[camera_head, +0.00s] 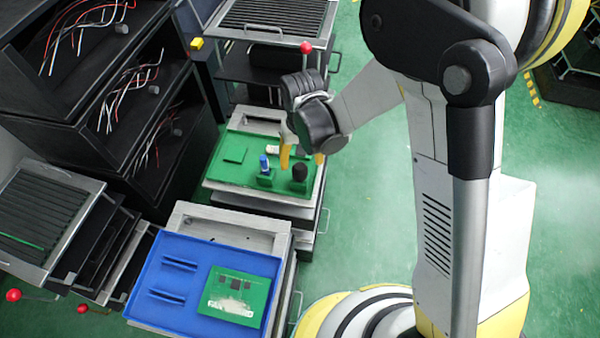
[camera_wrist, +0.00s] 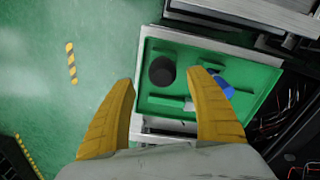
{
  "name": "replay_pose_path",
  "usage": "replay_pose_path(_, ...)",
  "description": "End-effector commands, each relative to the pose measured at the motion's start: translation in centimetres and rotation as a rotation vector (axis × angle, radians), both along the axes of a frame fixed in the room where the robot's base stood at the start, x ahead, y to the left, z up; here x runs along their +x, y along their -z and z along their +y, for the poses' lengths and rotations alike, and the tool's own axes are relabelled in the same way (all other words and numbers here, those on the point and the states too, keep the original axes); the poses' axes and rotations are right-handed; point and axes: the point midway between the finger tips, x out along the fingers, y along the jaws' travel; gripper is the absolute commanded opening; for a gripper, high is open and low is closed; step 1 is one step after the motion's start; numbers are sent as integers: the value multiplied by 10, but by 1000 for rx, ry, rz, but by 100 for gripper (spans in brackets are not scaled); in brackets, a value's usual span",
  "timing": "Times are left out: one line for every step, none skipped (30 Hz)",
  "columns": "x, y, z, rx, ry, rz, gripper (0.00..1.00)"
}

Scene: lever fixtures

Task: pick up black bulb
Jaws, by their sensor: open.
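The black bulb (camera_head: 300,172) is a dark rounded piece on the green tray (camera_head: 235,175) in the head view, to the right of a blue piece (camera_head: 264,163). In the wrist view the black bulb (camera_wrist: 162,70) shows as a dark round top near the tray's left side, beyond and between my fingertips. My gripper (camera_head: 302,158) has yellow fingers and is above the tray. In the wrist view my gripper (camera_wrist: 165,80) is open with nothing between its fingers. The blue piece (camera_wrist: 224,87) is by the right fingertip in that view.
A white piece (camera_head: 272,150) lies behind the blue piece on the tray. A blue tray (camera_head: 175,290) with a green board (camera_head: 238,297) stands in front. A red-knobbed lever (camera_head: 306,48) rises behind my gripper. Green floor (camera_head: 375,220) is clear at right.

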Motion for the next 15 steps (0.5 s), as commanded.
replay_pose_path(0,8,0,0,0,0,65)
replay_pose_path(0,10,0,0,0,0,65)
replay_pose_path(0,12,0,0,0,0,65)
replay_pose_path(0,14,1,0,0,0,65)
replay_pose_path(0,17,1,0,0,0,65)
replay_pose_path(0,22,2,0,0,0,65)
replay_pose_path(1,27,2,0,0,0,65)
replay_pose_path(1,32,3,0,0,0,65)
replay_pose_path(1,39,4,0,0,-1,65)
replay_pose_path(1,45,5,0,0,-1,65)
replay_pose_path(1,49,5,0,0,-1,65)
replay_pose_path(1,55,4,0,0,-1,65)
replay_pose_path(1,58,4,0,0,-1,65)
replay_pose_path(1,60,4,0,0,-1,65)
replay_pose_path(1,61,4,0,0,-1,65)
